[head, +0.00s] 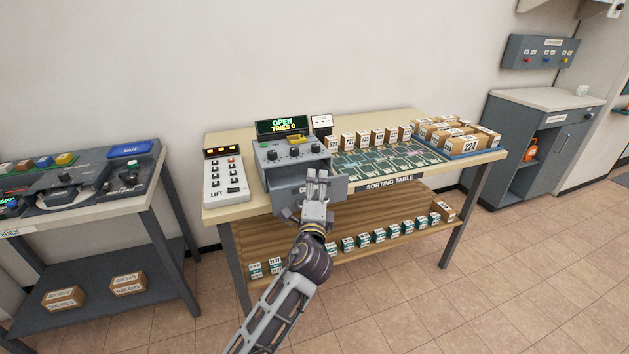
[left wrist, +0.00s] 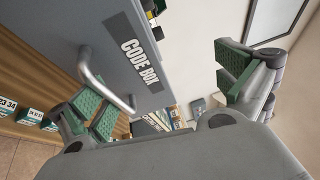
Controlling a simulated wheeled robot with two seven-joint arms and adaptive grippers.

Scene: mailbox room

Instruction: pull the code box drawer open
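The grey code box (head: 284,153) stands on the left part of the sorting table. Its lit display (head: 283,127) reads OPEN and TRIES 0. Its drawer front (head: 336,187) appears to stand out from the box body; the gripper hides part of it. My left gripper (head: 317,181) is in front of the drawer. In the left wrist view the drawer front carries the CODE BOX label (left wrist: 138,50) and a bent metal handle (left wrist: 90,76). The left gripper's fingers (left wrist: 165,95) are wide apart. The handle is close to the left-hand finger; contact is unclear. My right gripper is out of view.
A LIFT button panel (head: 225,178) stands left of the box on the sorting table (head: 390,180). Small cartons and a blue tray (head: 478,147) stand to the right. A grey bench (head: 110,205) is at the left. The floor in front is clear.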

